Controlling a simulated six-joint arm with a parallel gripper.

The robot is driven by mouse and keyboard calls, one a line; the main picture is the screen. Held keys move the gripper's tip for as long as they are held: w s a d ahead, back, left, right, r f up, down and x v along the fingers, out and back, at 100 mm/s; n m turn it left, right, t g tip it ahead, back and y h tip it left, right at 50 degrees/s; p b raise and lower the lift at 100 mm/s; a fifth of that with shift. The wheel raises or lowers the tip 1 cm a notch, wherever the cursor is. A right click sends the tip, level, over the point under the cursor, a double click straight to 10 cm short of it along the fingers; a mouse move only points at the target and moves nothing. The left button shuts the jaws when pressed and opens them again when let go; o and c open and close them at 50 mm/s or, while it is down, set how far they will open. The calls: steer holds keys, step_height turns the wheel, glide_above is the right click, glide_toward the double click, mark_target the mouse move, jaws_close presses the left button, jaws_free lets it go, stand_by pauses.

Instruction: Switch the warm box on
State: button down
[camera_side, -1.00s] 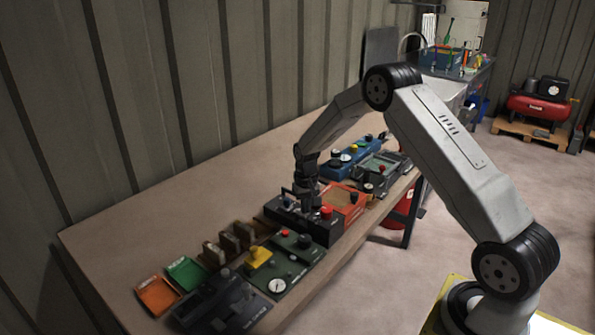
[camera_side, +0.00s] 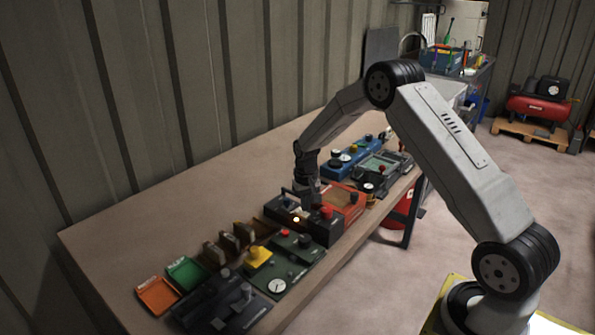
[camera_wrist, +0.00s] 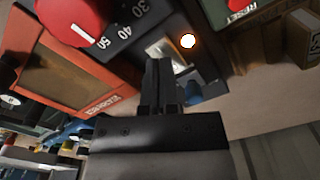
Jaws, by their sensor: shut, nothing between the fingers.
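A black box (camera_side: 326,231) on the bench carries a red dial, which shows in the wrist view (camera_wrist: 72,20) beside the marks 30, 40 and 50. Its name label is not readable, so I cannot confirm it is the warm box. A round lamp (camera_side: 296,219) on it glows; it also shows in the wrist view (camera_wrist: 188,41). A pale metal plate (camera_wrist: 166,51) lies beside the lamp. My gripper (camera_wrist: 157,65) is shut and empty, its tips close over the plate and partly hiding it. I cannot tell whether they touch. In the side view my gripper (camera_side: 306,204) is over this box.
An orange-red box (camera_side: 346,201) with a window stands right beside the black one. A dark green panel (camera_side: 290,264) with a yellow block and red knob is on the other side. Blue and grey units (camera_side: 352,157) stand farther back. The bench's wall side is clear.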

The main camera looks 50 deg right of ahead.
mark_target(305, 215)
steer(key=shift+r, duration=2.75)
steer(key=shift+a, duration=0.1)
steer(key=shift+s+a+r, duration=0.15)
steer(key=shift+a, duration=0.05)
steer(key=s+a+r+n+t, duration=0.1)
steer(key=s+a+r+n, duration=0.1)
steer(key=s+a, duration=0.6)
steer(key=s+a+r+n+t, duration=0.1)
steer(key=s+a+n, duration=0.3)
steer(key=s+a, duration=0.5)
steer(key=s+r, duration=0.1)
steer(key=s, duration=0.3)
steer(key=shift+r+t, duration=0.25)
steer(key=shift+t, duration=0.05)
